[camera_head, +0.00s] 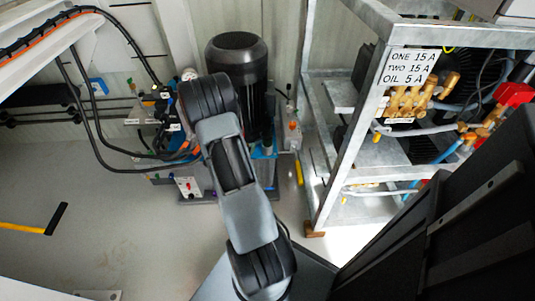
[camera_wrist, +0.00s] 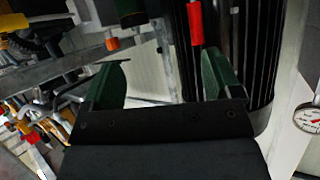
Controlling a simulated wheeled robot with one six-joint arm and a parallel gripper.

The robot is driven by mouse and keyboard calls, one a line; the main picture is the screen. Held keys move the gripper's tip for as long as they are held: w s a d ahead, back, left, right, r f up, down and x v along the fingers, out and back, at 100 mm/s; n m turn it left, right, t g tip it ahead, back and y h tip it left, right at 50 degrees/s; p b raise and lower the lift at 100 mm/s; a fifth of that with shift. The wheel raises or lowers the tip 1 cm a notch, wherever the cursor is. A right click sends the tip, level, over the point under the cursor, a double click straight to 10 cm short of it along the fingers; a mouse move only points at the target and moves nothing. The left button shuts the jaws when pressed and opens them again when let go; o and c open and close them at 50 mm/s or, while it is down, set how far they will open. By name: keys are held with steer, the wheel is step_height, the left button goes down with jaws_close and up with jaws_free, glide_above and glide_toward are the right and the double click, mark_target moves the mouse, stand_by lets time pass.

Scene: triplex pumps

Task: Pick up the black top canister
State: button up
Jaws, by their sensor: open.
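My gripper (camera_wrist: 166,60) is open in the wrist view, with its two dark green fingers apart and nothing held between them. A large black ribbed cylinder (camera_wrist: 262,50) stands behind and beside the right finger. In the head view this black cylinder (camera_head: 238,50) stands upright with a domed top, partly hidden by my arm. A short dark cylinder (camera_wrist: 130,10) shows at the top edge of the wrist view, cut off by the frame. A red cylinder (camera_wrist: 195,22) hangs just beyond the right fingertip. I cannot tell which is the black top canister. My gripper is hidden in the head view.
A grey metal frame (camera_head: 350,135) with brass valves (camera_head: 408,100) and a labelled sign (camera_head: 409,68) stands to the right. Hoses and fittings (camera_head: 160,105) crowd the left of the black cylinder. A pressure gauge (camera_wrist: 309,118) is at right. Floor (camera_head: 110,220) is open at left.

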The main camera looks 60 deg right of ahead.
mark_target(265, 141)
steer(key=shift+m+g+h, duration=0.4)
steer(key=shift+g, duration=0.5)
steer(key=s+d+f+b, duration=0.1)
steer(key=d+f, duration=0.1)
steer(key=s+d+f+b, duration=0.1)
steer(key=d+f, duration=0.1)
steer(key=d, duration=0.1)
steer(key=s+d+f+b, duration=0.1)
steer(key=d+f, duration=0.1)
steer(key=d, duration=0.1)
steer(key=shift+d, duration=0.25)
steer(key=shift+b+x, duration=1.4)
steer(key=shift+x, duration=1.8)
steer(key=shift+w+r, duration=0.1)
steer(key=shift+w, duration=0.05)
steer(key=shift+c, duration=0.3)
steer(key=c, duration=1)
